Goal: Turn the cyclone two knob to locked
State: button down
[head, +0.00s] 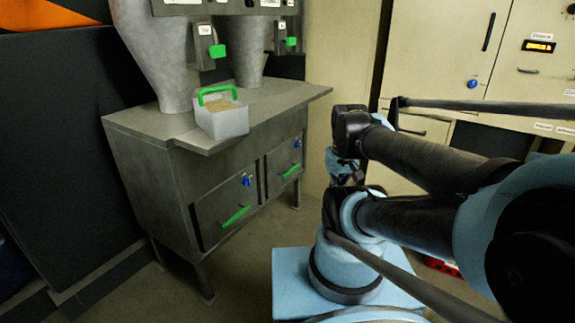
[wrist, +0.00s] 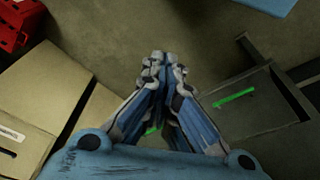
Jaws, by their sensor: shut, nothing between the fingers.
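Two blue knobs sit on the front of the grey cabinet in the head view: a nearer one (head: 246,180) on the left door and a farther one (head: 297,144) on the right door. Each is above a green handle. I cannot read which belongs to cyclone two, nor its setting. My gripper shows in the wrist view (wrist: 160,62), its fingers shut together and empty, pointing over the floor. In the head view my arm largely hides it, right of the cabinet and apart from it. No blue knob shows in the wrist view.
The grey cabinet (head: 130,128) carries a box with a green handle (head: 222,115) and grey cones. Beige cabinets (head: 436,66) with another blue knob (head: 472,84) stand at the right. A red object (wrist: 14,22) lies at the wrist view's corner. Floor before the grey cabinet is clear.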

jog(key=shift+w+f, duration=0.1)
jog(key=shift+w, duration=0.35)
